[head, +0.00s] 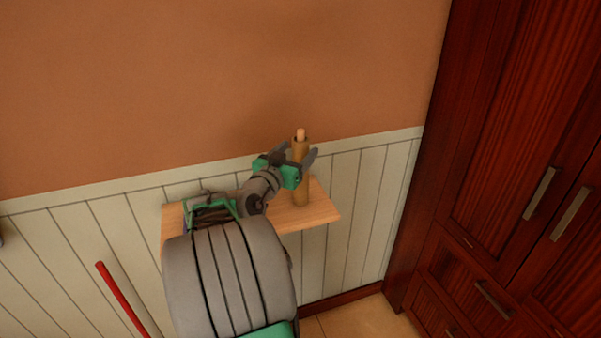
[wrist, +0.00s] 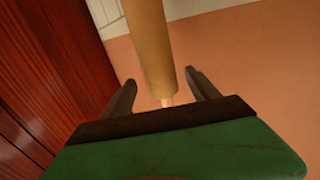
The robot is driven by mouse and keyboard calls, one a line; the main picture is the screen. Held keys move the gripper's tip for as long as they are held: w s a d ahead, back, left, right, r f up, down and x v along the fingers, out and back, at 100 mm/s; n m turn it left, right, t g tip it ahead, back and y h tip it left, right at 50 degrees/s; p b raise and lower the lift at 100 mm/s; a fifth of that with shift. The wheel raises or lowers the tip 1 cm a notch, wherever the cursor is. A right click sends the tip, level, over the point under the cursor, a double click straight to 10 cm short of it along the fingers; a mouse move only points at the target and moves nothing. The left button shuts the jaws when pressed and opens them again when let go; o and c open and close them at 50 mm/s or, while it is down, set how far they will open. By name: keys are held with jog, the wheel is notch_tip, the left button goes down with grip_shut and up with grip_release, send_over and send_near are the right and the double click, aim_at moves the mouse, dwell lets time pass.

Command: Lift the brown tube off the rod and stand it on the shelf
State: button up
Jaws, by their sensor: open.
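The brown tube (head: 301,192) stands upright over a rod on the wooden shelf (head: 316,212). The pale tip of the rod (head: 301,134) sticks out above the tube's top. In the head view my gripper (head: 298,156) is at the upper part of the tube, with a finger on either side. In the wrist view the tube (wrist: 149,42) runs between the two open fingers of my gripper (wrist: 160,90), and the rod tip (wrist: 167,102) shows near the palm. Gaps show beside the tube, so the fingers do not grip it. My arm hides part of the shelf.
The shelf is fixed against the white panelled wall (head: 361,200). A dark red wooden cabinet (head: 500,130) with metal handles stands at the right. A red pole (head: 121,298) leans at the lower left. The shelf's right end is bare.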

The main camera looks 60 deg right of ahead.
jog(key=d+p, duration=0.2)
jog(key=d, duration=0.3)
jog(key=shift+d, duration=0.4)
jog(key=shift+w+a, duration=0.1)
grip_shut()
